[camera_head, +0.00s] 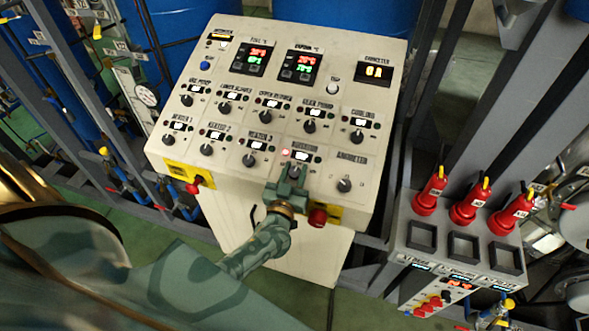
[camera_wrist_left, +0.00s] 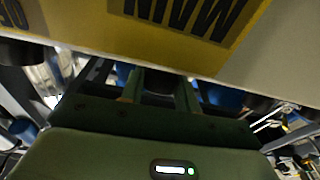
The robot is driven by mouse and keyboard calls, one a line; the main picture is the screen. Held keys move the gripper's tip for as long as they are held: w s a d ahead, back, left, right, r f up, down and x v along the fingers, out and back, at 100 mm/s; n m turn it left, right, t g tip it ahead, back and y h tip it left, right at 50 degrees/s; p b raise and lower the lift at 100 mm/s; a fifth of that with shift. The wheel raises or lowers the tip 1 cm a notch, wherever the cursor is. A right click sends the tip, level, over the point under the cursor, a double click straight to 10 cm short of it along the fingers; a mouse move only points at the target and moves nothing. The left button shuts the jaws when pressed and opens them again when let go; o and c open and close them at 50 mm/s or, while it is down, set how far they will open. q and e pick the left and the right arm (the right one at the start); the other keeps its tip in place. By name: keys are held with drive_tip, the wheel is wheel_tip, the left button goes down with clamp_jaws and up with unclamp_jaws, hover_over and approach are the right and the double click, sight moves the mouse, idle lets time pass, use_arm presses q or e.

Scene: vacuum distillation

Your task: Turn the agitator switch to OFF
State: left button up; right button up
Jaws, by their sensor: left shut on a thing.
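The agitator switch, a small dark knob (camera_head: 292,172), is in the lower row of the sloped cream control panel (camera_head: 225,30). A red lamp (camera_head: 285,152) glows beside its label. My left gripper (camera_head: 291,178) reaches it from below and is shut on the knob. The fingers hide most of the knob, so I cannot read its position. In the left wrist view the two fingers (camera_wrist_left: 160,88) point up toward the panel edge, with something dark between them. My right gripper is not in view.
A red button on a yellow plate (camera_head: 318,216) sits close to the right of my left wrist. Another knob (camera_head: 344,184) is to the right, and the heater 3 knob (camera_head: 248,160) to the left. Red-handled items (camera_head: 429,192) stand on a box at right.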

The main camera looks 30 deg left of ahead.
use_arm(q)
drive_tip(key=shift+n+g+y, duration=0.4)
drive_tip(key=shift+n+y, duration=0.5)
drive_tip(key=shift+y, duration=0.2)
drive_tip(key=shift+n+y, duration=0.3)
drive_tip(key=o, duration=0.9)
drive_tip(key=shift+o, duration=0.2)
